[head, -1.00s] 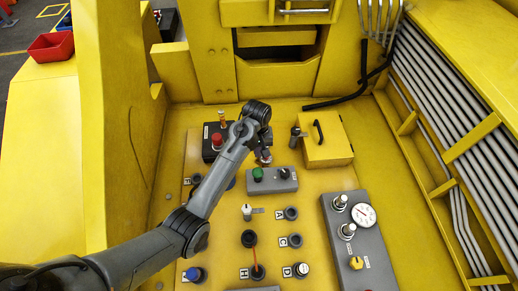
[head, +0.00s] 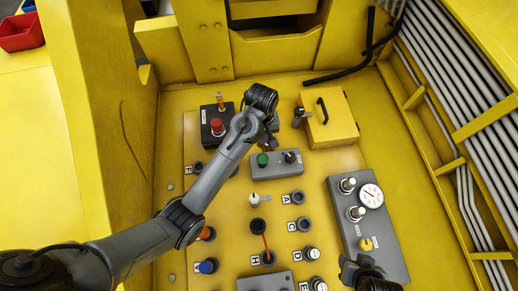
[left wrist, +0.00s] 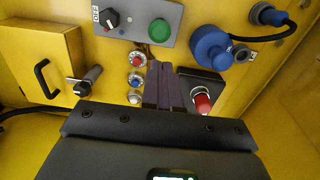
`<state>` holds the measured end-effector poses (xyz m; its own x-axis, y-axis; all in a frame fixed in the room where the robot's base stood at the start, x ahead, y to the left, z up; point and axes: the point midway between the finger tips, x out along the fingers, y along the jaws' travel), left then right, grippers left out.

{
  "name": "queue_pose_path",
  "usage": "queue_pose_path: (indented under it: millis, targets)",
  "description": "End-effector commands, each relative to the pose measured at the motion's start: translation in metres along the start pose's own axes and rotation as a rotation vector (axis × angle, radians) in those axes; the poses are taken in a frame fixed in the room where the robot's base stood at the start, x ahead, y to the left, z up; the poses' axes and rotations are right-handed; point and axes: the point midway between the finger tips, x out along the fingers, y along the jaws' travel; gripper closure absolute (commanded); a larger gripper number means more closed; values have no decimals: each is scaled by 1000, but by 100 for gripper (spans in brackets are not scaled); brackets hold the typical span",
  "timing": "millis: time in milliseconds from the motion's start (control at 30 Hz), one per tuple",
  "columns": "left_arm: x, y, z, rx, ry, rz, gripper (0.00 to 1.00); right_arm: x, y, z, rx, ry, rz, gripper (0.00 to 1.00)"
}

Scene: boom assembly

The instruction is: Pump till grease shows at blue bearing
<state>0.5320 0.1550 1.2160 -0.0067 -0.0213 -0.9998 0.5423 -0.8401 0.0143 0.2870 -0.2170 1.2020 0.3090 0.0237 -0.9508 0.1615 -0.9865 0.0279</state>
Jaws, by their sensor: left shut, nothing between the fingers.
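Several round ports sit on the yellow panel (head: 228,240) in the head view. One has a blue cap (head: 208,266), with an orange-topped one (head: 207,233) above it. I cannot tell which part is the bearing. A lever with a black knob (head: 258,226) and orange rod stands near the middle. My left gripper (head: 270,146) is above the grey box with the green button (head: 262,159). In the left wrist view its fingers (left wrist: 163,88) are shut and empty, between small knobs and a red button (left wrist: 203,103). Part of my right gripper (head: 365,272) shows at lower right.
A grey box with a dial gauge (head: 371,195) and several knobs stands at right. A yellow box with a black handle (head: 323,112) is behind. A blue plug (left wrist: 212,50) with a cable shows in the wrist view. Pipes line the right wall.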

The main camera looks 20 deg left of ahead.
Motion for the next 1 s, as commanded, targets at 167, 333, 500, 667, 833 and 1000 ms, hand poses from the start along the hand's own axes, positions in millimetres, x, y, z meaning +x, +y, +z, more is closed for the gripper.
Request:
queue_pose_path:
  millis: [167, 333, 500, 667, 833, 1000]
  targets:
    - [0, 0, -1, -1, 1, 0, 100, 1, 3, 5, -12, -11, 10, 57]
    - [3, 0, -1, -1, 1, 0, 100, 0, 4, 4, -12, -10, 11, 57]
    - [18, -1, -1, -1, -2, -3, 100, -5, 3, 2, -10, -9, 9, 57]
    - [44, -1, -1, -2, -3, -3, 100, -11, 2, -1, -7, -7, 6, 57]
    - [76, -1, 0, -2, -2, -2, 100, -18, 2, -4, -3, -6, 3, 57]
    - [104, 0, -1, -1, -1, -1, 100, -23, 1, -6, -1, -5, 1, 57]
